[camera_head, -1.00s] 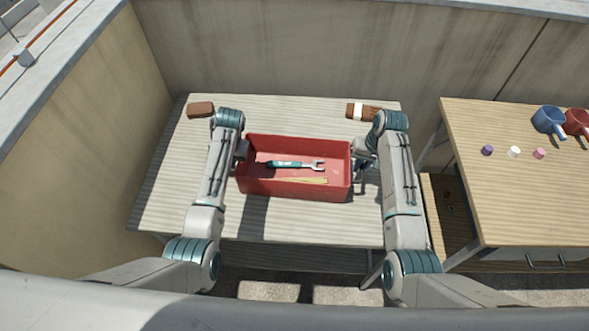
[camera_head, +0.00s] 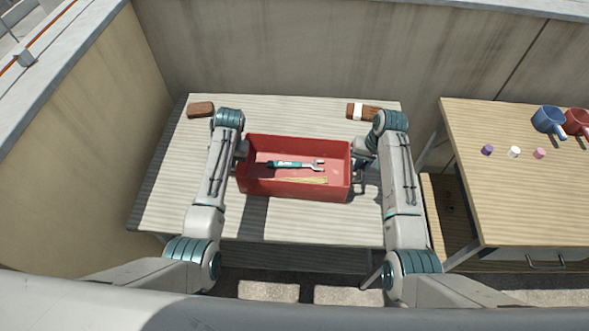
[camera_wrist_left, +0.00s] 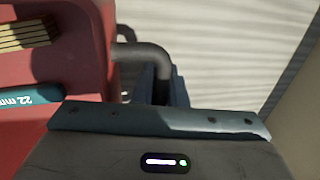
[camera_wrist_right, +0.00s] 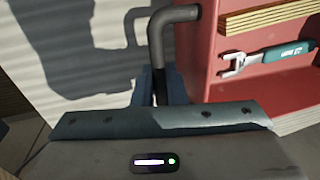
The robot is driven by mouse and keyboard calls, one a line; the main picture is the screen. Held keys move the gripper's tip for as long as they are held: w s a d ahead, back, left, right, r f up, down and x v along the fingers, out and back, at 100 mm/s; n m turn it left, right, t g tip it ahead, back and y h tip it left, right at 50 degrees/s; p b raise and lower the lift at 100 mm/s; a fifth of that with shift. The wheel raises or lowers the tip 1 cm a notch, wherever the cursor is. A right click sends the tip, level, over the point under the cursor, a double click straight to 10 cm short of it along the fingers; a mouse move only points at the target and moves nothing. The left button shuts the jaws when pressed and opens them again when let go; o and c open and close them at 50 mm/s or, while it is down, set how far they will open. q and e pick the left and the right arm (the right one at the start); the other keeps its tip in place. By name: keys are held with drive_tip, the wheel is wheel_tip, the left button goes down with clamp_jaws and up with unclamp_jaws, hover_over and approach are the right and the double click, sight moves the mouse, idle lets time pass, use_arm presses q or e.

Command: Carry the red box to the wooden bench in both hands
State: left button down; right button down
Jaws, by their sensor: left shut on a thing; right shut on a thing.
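The red box (camera_head: 246,184) is an open tray held between my two arms over the grey slatted table (camera_head: 170,200). A wrench with a teal handle (camera_head: 287,164) and a yellowish folding rule (camera_head: 303,181) lie in it. My left gripper (camera_head: 242,149) is shut on the dark bar handle at the box's left end; the handle shows in the left wrist view (camera_wrist_left: 150,52). My right gripper (camera_head: 361,157) is shut on the handle at the right end, seen in the right wrist view (camera_wrist_right: 156,38). I cannot tell whether the box touches the table. The wooden bench (camera_head: 530,210) stands at the right.
The bench's front is clear. A brown block (camera_head: 201,109) and a banded brown block (camera_head: 362,111) lie behind the box. A gap separates table and bench.

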use_arm(q)
drive_tip(key=shift+w+r, duration=0.1)
drive_tip(key=shift+r, duration=0.1)
use_arm(e)
drive_tip(key=shift+w+r, duration=0.1)
drive_tip(key=shift+r, duration=0.15)
